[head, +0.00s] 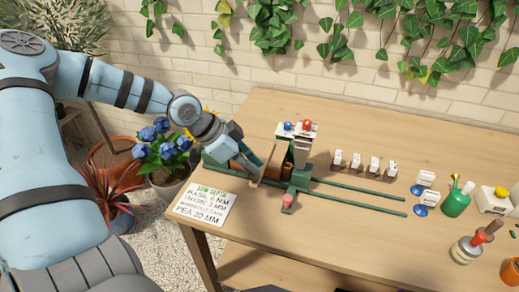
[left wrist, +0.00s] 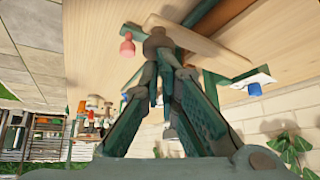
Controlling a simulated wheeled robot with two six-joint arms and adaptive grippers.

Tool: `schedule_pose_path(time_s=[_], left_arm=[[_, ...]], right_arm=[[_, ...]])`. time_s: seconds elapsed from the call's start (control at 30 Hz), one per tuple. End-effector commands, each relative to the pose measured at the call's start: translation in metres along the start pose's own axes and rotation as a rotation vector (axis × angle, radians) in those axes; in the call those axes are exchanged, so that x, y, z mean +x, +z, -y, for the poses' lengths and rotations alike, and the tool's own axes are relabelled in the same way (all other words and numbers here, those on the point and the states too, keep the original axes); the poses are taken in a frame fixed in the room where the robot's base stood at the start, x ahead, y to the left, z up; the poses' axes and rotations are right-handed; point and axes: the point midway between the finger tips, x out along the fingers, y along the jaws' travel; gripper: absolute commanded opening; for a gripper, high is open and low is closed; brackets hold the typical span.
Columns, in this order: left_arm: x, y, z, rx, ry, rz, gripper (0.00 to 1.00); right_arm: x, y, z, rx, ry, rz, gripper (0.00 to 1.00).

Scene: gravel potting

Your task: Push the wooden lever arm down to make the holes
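The green dibber press (head: 300,165) stands on the wooden table, with red and blue knobs on top. Its wooden lever arm (head: 267,163) slants beside the press, and the tan bar (left wrist: 205,45) in the left wrist view looks like this lever. My left gripper (head: 254,160) is at the lever's left side. In the left wrist view its fingertips (left wrist: 157,42) meet close beside the bar. Nothing is seen held between them. Whether they touch the lever cannot be told. My right gripper is not in view.
Green rails (head: 355,196) run right from the press. Several white-labelled blocks (head: 364,162) stand behind them. A green bottle (head: 456,203) stands further right. A blue-flowered pot (head: 168,180) is beside the table.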

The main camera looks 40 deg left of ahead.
Motion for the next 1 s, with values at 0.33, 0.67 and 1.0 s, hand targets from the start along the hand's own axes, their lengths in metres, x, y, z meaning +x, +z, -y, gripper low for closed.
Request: schedule_pose_path(time_s=[0.33, 0.67, 1.0], left_arm=[[0.0065, 0.0109, -0.0092, -0.009, 0.027, 0.024, 0.00], [0.0081, 0.0119, -0.0094, -0.011, 0.028, 0.023, 0.00], [0.0088, 0.0123, -0.0095, -0.012, 0.028, 0.022, 0.00]], right_arm=[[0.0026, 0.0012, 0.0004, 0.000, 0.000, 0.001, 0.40], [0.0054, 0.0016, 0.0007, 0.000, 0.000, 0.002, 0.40], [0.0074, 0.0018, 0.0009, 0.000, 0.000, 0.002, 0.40]])
